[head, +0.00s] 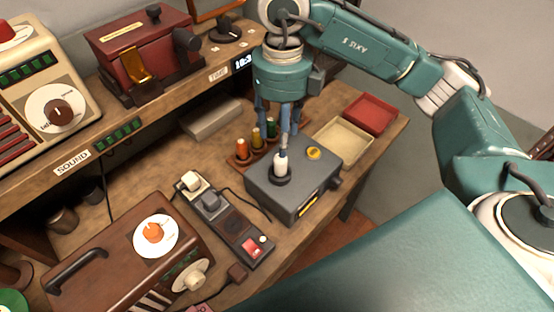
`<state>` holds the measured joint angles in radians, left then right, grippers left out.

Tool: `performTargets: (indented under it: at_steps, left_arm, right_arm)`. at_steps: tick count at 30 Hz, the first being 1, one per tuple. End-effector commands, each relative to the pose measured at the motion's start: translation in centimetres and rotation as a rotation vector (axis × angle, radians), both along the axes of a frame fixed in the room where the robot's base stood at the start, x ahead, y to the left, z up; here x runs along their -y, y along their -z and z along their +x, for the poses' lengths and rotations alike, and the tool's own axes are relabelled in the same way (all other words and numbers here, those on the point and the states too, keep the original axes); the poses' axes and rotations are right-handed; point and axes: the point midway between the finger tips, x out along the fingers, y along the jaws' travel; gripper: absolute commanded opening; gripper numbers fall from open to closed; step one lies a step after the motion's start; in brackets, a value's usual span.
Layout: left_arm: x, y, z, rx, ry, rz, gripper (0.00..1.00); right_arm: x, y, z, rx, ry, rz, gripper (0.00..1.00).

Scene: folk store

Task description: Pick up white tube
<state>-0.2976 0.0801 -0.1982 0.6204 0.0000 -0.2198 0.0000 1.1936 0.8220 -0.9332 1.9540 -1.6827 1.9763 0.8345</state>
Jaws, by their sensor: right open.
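The white tube (282,165) stands upright in a dark round holder on top of a grey box (265,183) in the middle of the head view. My right gripper (281,137) points down from above, with its fingers open just over and around the tube's upper end. One finger overlaps the tube's top in the picture, so I cannot tell whether it touches. My left gripper is not in view.
A wooden rack (238,165) with coloured spools stands close behind the grey box. A power strip (223,222) with plugs and cables lies to its left. A beige tray (341,146) and a red tray (370,113) sit to the right. A brown radio (115,262) stands at front left.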

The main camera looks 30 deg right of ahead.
Motion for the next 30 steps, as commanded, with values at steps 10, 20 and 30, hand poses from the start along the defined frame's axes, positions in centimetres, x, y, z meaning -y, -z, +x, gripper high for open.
performTargets:
  at_steps: [10,20,30]
  left_arm:
    - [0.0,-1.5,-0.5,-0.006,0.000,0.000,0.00]
    - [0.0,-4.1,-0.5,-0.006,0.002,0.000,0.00]
    - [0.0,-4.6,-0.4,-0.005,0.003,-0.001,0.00]
  right_arm:
    - [0.8,4.5,-0.1,-0.004,0.012,-0.028,0.48]
    - [0.2,7.6,-0.2,-0.007,0.010,-0.026,0.48]
    - [0.1,10.5,0.0,0.001,0.009,-0.024,0.48]
